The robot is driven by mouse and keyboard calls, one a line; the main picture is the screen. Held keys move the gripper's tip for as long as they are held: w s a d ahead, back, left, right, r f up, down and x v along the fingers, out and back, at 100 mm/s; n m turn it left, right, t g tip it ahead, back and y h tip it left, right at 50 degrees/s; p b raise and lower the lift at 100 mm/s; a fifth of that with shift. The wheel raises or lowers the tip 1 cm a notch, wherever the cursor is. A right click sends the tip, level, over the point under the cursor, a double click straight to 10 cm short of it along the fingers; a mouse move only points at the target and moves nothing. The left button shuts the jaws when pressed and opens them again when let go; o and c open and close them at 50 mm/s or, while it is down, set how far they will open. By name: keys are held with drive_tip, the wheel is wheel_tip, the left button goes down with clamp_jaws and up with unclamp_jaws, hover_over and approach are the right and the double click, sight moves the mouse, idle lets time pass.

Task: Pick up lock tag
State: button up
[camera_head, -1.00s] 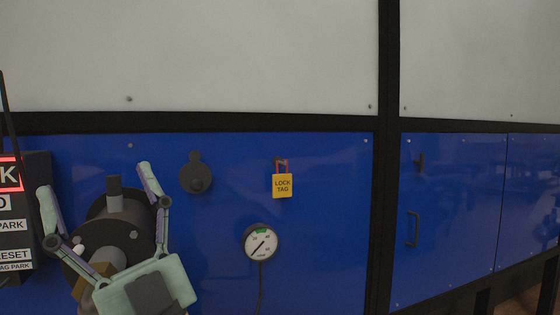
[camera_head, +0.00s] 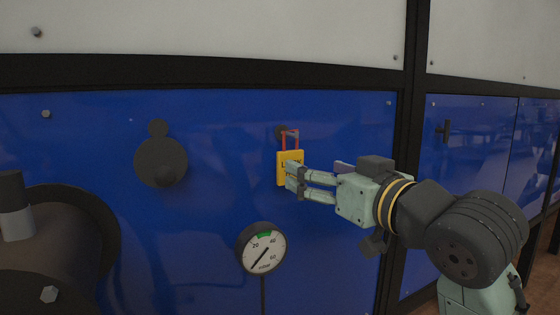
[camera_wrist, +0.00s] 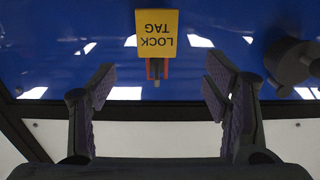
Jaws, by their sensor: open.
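The lock tag (camera_head: 284,168) is a yellow block with a red shackle, hanging on a dark peg on the blue panel. In the head view my gripper (camera_head: 294,178) comes from the right, and its fingertips overlap the tag's lower right part. In the wrist view the lock tag (camera_wrist: 156,36) appears upside down, with its lettering readable. It lies ahead of and between the two spread fingers of my gripper (camera_wrist: 160,80), with clear space on both sides. The fingers are open and hold nothing. In the head view they hide part of the lettering.
A round pressure gauge (camera_head: 262,248) is on the panel below the tag. A dark round cover (camera_head: 161,162) is to the left. A large dark cylindrical fitting (camera_head: 50,245) fills the lower left. A black frame post (camera_head: 409,150) stands to the right.

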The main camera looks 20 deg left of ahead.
sight(292, 157)
drive_tip(key=p+x, duration=0.1)
drive_tip(key=x, duration=0.2)
drive_tip(key=p+x, duration=0.1)
drive_tip(key=x, duration=0.2)
drive_tip(key=p+x, duration=0.1)
drive_tip(key=x, duration=0.2)
drive_tip(key=shift+w+r, duration=0.25)
drive_tip(key=shift+r, duration=0.1)
drive_tip(key=shift+w+a+f, duration=0.15)
drive_tip(key=shift+w+a, duration=0.2)
drive_tip(key=shift+w, duration=0.05)
drive_tip(key=shift+c, duration=0.5)
drive_tip(key=c, duration=1.1)
drive_tip(key=shift+c, duration=0.2)
